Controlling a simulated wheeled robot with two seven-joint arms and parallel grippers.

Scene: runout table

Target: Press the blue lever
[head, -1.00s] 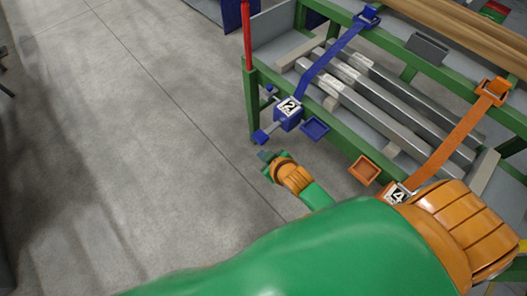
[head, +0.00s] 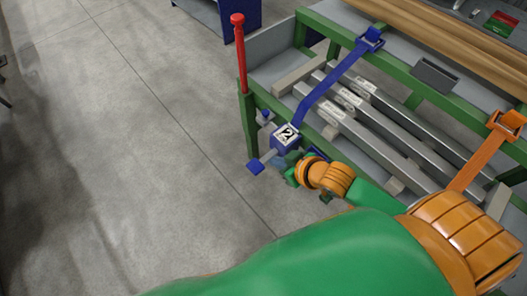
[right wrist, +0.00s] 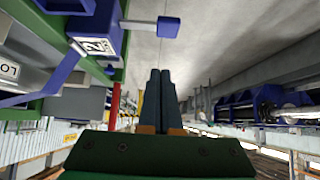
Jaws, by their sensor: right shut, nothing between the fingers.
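The blue lever is a grey rod with a blue end pad (head: 255,167). It sticks out from a blue box marked 2 (head: 287,137) at the corner of the green-framed table. In the right wrist view the pad (right wrist: 168,27) is above the fingertips, and the box (right wrist: 97,30) is to the upper left. My right gripper (head: 289,163) is shut and empty, close beside the box and right of the pad in the head view. Its dark fingers (right wrist: 160,72) show a gap to the pad in the wrist view. My left gripper is not in view.
A blue strap (head: 330,83) runs from the box over grey metal bars (head: 372,125) on the table. A red post (head: 240,55) stands at the corner. An orange strap (head: 475,162) is on the right. The grey floor (head: 130,150) to the left is clear.

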